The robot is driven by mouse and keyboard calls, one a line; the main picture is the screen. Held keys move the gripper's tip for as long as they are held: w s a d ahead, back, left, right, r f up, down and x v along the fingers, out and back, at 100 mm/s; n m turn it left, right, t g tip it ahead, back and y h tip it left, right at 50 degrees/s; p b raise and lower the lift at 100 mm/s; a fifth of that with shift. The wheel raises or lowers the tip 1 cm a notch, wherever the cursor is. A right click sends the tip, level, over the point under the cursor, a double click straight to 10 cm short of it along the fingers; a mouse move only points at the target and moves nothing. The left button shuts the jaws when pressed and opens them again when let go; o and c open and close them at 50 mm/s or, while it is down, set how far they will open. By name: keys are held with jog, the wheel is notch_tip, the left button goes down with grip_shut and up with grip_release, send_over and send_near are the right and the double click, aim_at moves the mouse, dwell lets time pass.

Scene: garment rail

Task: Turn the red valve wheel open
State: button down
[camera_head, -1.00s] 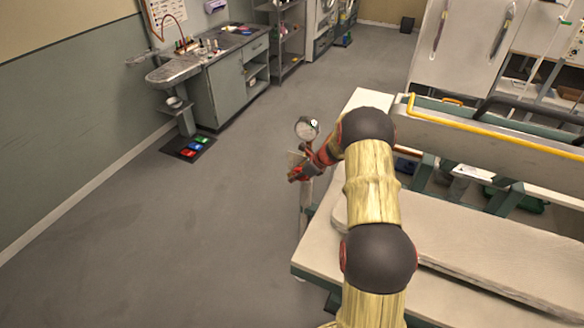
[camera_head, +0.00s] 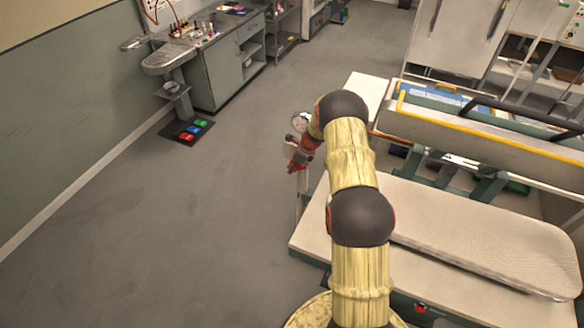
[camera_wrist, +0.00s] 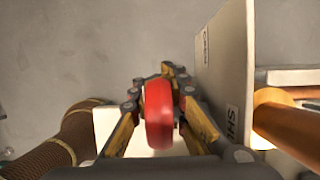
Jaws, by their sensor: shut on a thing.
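The red valve wheel (camera_wrist: 158,115) shows edge-on in the wrist view, between the two fingers of my gripper (camera_wrist: 160,88). The fingers are shut on it, one on each side. In the head view my gripper (camera_head: 298,160) is small, beyond the left edge of the white-topped table. A patch of red shows there, but I cannot tell wheel from gripper at that size. The wheel's turn angle cannot be read from these views.
A pale plate with partly visible lettering (camera_wrist: 225,60) stands close right of the wheel. A copper-coloured pipe (camera_wrist: 290,118) and a brown braided hose (camera_wrist: 72,140) flank it. A round gauge (camera_head: 300,120) is just above my gripper.

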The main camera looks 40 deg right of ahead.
jog(key=shift+a, duration=0.1)
jog(key=c, duration=1.7)
grip_release()
jog(key=shift+c, duration=0.2)
jog(key=shift+o, duration=0.3)
jog(key=shift+s+d+r, duration=0.25)
jog(key=shift+s+r, duration=0.05)
jog(key=shift+r, duration=0.25)
jog(key=s+d, duration=0.6)
jog(key=s, duration=0.4)
jog(key=shift+a+f, duration=0.1)
